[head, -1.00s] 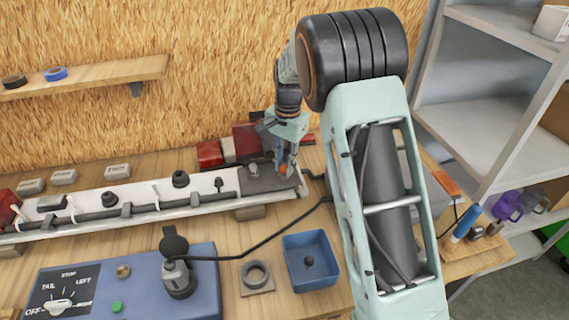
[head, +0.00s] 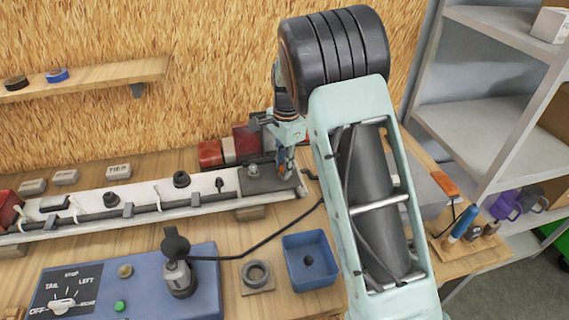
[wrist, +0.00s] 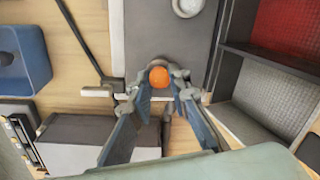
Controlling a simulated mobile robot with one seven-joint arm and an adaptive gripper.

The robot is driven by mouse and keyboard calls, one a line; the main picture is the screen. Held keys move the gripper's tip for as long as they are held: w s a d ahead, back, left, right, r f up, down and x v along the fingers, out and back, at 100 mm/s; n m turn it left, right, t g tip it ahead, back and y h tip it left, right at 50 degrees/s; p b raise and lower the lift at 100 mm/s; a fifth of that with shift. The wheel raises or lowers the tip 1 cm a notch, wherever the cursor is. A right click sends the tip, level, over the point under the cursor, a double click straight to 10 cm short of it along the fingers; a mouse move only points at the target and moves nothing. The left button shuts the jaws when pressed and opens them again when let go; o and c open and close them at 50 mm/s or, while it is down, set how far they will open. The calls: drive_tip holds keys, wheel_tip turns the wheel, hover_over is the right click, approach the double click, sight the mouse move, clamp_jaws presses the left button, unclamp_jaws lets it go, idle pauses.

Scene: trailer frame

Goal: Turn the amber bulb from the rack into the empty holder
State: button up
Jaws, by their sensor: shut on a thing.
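My gripper (head: 286,168) is over the right end of the dark grey lamp plate (head: 262,184) on the trailer frame. In the wrist view, my gripper (wrist: 160,92) is shut on the round amber bulb (wrist: 159,77), which sits between the fingertips at the plate's near edge. A grey rim shows just behind the bulb; it may be the empty holder, mostly hidden. I cannot tell whether the bulb touches it or is seated. In the head view the fingers hide the bulb. A pale bulb (head: 253,170) stands on the plate; it shows in the wrist view too (wrist: 187,5).
A blue tray (head: 310,262), a ring on a square base (head: 257,275) and a blue switch box (head: 130,285) stand in front. A black cable runs over the bench. Red and grey boxes (head: 240,142) stand close behind the plate. A small tool rack (head: 468,232) is at right.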

drive_tip(key=shift+m, duration=0.8)
drive_tip(key=o, duration=0.8)
drive_tip(key=shift+o, duration=0.5)
drive_tip(key=o, duration=0.3)
